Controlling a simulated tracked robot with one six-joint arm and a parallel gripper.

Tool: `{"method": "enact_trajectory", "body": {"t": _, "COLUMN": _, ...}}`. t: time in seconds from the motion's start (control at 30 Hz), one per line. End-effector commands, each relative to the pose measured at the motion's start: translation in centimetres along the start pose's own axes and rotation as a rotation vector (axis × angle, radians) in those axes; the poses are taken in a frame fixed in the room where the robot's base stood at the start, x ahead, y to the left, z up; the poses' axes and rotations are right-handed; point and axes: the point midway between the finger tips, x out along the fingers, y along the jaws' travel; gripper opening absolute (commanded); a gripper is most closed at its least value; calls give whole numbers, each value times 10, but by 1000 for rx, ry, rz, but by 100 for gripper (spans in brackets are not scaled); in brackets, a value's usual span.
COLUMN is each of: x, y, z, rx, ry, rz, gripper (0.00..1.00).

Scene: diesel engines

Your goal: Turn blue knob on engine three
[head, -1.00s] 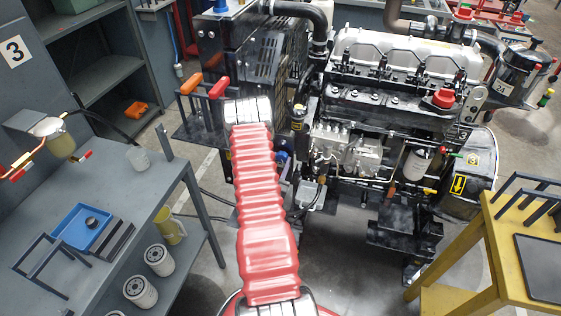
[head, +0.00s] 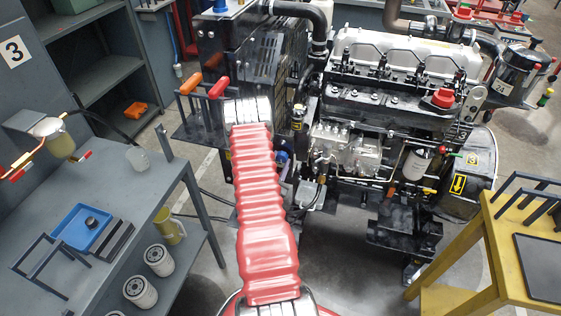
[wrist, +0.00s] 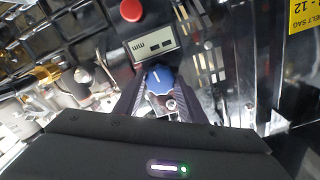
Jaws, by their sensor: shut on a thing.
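The blue knob (wrist: 160,78) with a pale pointer line shows in the middle of the wrist view, on the dark panel of the engine unit. My gripper (wrist: 160,92) has its two dark fingers on either side of the knob, shut on it. In the head view the engine (head: 400,90) stands at the centre right, with the black radiator housing (head: 250,65) to its left. My red arm reaches toward that housing. The knob and my gripper are hidden behind my arm in the head view.
In the wrist view, a red button (wrist: 131,10) and a small meter (wrist: 152,45) sit above the knob. A grey workbench (head: 150,205) stands at the left and a yellow table (head: 480,260) at the right. Orange and red handles (head: 190,85) stick up beside the housing.

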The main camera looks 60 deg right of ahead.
Motion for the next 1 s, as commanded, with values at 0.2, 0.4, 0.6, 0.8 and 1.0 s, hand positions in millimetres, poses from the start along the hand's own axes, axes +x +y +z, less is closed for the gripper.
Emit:
{"method": "enact_trajectory", "body": {"t": 0.2, "x": -2, "y": -1, "z": 2, "rx": -2, "ry": -5, "rz": -3, "gripper": 50}}
{"method": "enact_trajectory", "body": {"t": 0.4, "x": -1, "y": -1, "z": 1, "rx": -1, "ry": -3, "rz": -2, "gripper": 55}}
{"method": "enact_trajectory", "body": {"t": 0.6, "x": -3, "y": -1, "z": 1, "rx": -2, "ry": -3, "rz": -1, "gripper": 55}}
{"method": "enact_trajectory", "body": {"t": 0.8, "x": -20, "y": -1, "z": 2, "rx": -2, "ry": -4, "rz": -1, "gripper": 55}}
{"method": "enact_trajectory", "body": {"t": 1.0, "x": -53, "y": -1, "z": 2, "rx": -2, "ry": -6, "rz": -2, "gripper": 55}}
